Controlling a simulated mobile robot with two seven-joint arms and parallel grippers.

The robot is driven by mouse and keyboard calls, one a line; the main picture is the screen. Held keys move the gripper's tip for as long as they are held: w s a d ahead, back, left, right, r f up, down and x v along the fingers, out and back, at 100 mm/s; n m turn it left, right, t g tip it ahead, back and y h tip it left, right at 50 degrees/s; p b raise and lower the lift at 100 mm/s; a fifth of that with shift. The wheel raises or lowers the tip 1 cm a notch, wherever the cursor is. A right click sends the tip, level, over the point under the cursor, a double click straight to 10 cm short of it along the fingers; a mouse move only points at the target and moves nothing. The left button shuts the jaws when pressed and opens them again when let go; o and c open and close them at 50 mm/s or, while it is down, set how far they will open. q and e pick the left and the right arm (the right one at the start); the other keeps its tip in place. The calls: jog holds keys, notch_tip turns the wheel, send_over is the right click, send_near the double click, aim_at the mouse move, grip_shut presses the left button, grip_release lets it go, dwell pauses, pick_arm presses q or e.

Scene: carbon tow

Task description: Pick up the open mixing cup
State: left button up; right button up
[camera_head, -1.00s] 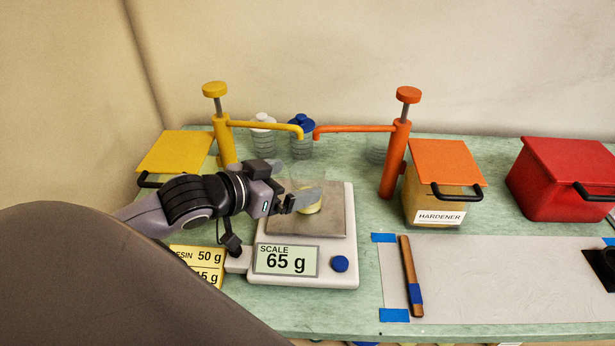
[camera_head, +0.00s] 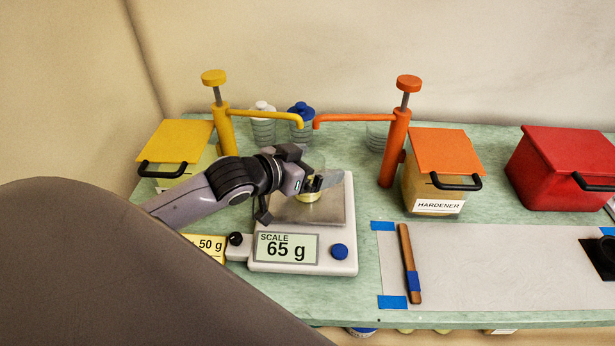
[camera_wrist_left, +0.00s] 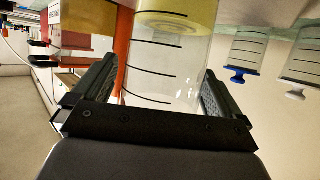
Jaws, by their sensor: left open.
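The open mixing cup (camera_head: 308,196) is clear with yellow liquid in its bottom. It stands upright on the scale's metal plate (camera_head: 335,213), and the scale (camera_head: 305,262) reads 65 g. My left gripper (camera_head: 322,183) is at the cup, partly hiding it in the head view. In the left wrist view the cup (camera_wrist_left: 165,72), with black level lines, lies between the two spread fingers of my left gripper (camera_wrist_left: 157,80). A gap shows beside the right finger; contact at the left finger is unclear. My right gripper is not in view.
A yellow pump (camera_head: 225,133) and an orange pump (camera_head: 394,148) stand behind the scale, their spouts above and behind the cup. Two lidded bottles (camera_head: 302,130) are at the back. The hardener box (camera_head: 437,190) and a taped sheet (camera_head: 500,265) are to the right.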

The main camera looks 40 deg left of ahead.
pick_arm(q)
jog(key=shift+w, duration=0.1)
jog(key=c, duration=1.2)
jog(key=shift+o, duration=0.2)
jog(key=shift+r, duration=0.15)
